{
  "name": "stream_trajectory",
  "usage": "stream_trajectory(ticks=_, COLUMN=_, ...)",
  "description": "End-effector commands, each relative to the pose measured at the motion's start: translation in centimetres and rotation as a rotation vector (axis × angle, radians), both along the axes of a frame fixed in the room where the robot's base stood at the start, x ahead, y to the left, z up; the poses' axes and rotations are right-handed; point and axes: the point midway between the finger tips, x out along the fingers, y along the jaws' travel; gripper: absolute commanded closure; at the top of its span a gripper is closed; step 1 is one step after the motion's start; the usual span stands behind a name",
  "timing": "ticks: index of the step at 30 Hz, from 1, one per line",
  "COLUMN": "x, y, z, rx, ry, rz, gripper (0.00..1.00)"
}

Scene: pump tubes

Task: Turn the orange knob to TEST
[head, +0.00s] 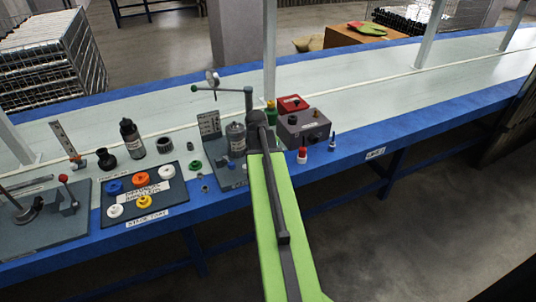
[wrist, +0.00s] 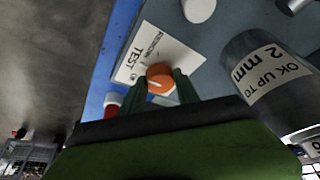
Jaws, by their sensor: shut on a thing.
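The orange knob (wrist: 160,75) shows in the wrist view on a white label card (wrist: 150,52). The card reads TEST on its left part, with other words partly hidden or too small to read. A pale pointer mark shows on the knob's near side, toward the lower left. My gripper (wrist: 159,88) has its two dark green fingers on either side of the knob, shut on it. In the head view my lime green arm reaches over the bench, and the knob is hidden behind it.
A grey cylinder (wrist: 268,68) labelled OK UP TO 2 mm stands close right of the knob. In the head view, a grey box (head: 303,130), a red box (head: 292,103) and small bottles stand right of my arm. A stage tray (head: 140,190) with colored rings lies left.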

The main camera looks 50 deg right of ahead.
Motion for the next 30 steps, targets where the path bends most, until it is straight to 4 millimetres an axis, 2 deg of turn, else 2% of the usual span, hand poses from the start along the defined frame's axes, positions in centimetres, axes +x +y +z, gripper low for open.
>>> stream_trajectory(ticks=1, x=-0.4, y=-0.4, z=0.0, rx=-0.006, ry=0.007, rz=-0.004, gripper=0.60)
stream_trajectory(ticks=6, x=-0.3, y=-0.2, z=0.0, rx=-0.004, ry=0.005, rz=-0.003, gripper=0.41)
stream_trajectory(ticks=17, x=-0.2, y=0.0, z=0.4, rx=-0.003, ry=0.004, rz=-0.001, gripper=0.41)
stream_trajectory(ticks=23, x=-0.6, y=0.8, z=3.0, rx=-0.003, ry=0.003, rz=-0.001, gripper=0.41)
stream_trajectory(ticks=30, x=-1.5, y=2.7, z=8.4, rx=-0.003, ry=0.004, rz=0.000, gripper=0.41)
